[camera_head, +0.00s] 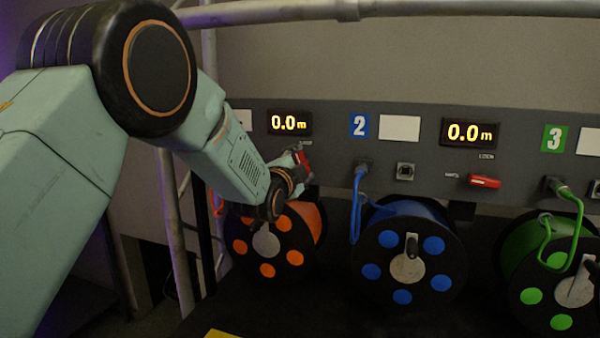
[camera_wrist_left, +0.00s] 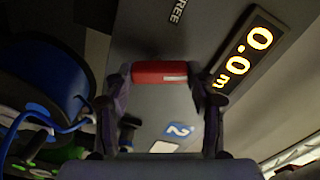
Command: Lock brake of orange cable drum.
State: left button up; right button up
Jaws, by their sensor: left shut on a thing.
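The orange cable drum (camera_head: 309,222) stands below the panel, partly hidden behind my left arm. The red brake lever (camera_head: 305,161) above it is mostly covered by my left gripper (camera_head: 298,166). In the left wrist view the red lever handle (camera_wrist_left: 160,71) lies across between the two fingers of my left gripper (camera_wrist_left: 160,84), which is shut on it. A "FREE" label (camera_wrist_left: 177,12) shows on the panel beyond the handle. The lever's exact angle is hard to tell. My right gripper is not in view.
The grey panel (camera_head: 340,145) carries 0.0 m displays, one (camera_head: 290,123) just above the gripped lever. A blue drum (camera_head: 405,213) and a green drum (camera_head: 520,242) stand to the right, with plugged cables. Another red lever (camera_head: 484,181) is near a "LOCK" label. Truss tubes run at top and left.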

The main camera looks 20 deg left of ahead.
pick_arm(q)
jog(key=shift+d+f+m+b, duration=0.1)
jog(key=shift+m+b, duration=0.85)
jog(key=shift+m, duration=1.35)
jog(key=o, duration=1.2)
jog(key=shift+c, duration=0.2)
jog(key=s, duration=1.2)
jog(key=shift+a, duration=0.25)
jog(key=shift+w, duration=0.1)
jog(key=w, duration=1.2)
jog(key=shift+d, duration=0.2)
